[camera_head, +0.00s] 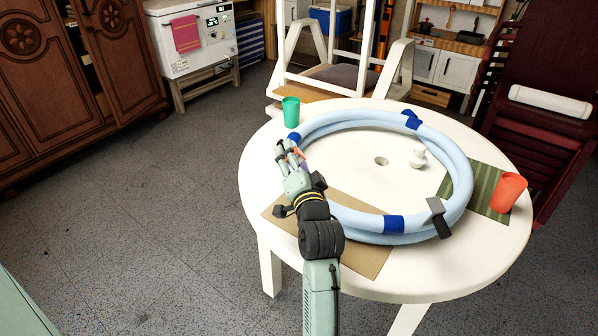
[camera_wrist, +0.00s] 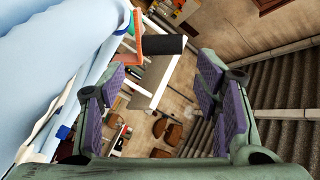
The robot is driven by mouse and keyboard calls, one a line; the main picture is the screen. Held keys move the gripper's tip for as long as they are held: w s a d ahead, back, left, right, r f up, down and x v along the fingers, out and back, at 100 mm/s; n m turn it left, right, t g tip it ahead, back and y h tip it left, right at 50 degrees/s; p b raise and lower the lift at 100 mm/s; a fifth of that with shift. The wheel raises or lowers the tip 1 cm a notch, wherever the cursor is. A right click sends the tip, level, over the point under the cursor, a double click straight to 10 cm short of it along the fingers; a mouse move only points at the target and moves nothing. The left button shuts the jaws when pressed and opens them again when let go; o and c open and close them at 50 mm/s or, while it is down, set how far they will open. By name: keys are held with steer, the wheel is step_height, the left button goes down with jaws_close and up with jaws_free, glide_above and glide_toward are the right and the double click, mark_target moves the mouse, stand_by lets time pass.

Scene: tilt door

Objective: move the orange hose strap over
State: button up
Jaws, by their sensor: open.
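The orange strap (camera_wrist: 138,42) shows in the wrist view at the upper left, beside the pale blue hose (camera_wrist: 45,65), with a dark block (camera_wrist: 163,45) at its right side. In the head view a small orange patch (camera_head: 300,153) shows at the left of the coiled hose (camera_head: 455,160), partly hidden by my gripper. My gripper (camera_head: 287,150) is open at the left side of the coil. In the wrist view the strap and block lie beyond the gap between its purple finger pads (camera_wrist: 163,95), and nothing is between the pads.
The coil lies on a round white table (camera_head: 390,280) with blue bands around it. A green cup (camera_head: 291,112) stands behind my gripper. A grey and black clamp (camera_head: 438,218) is on the front right of the coil.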

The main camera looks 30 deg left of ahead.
steer(key=v, duration=0.6)
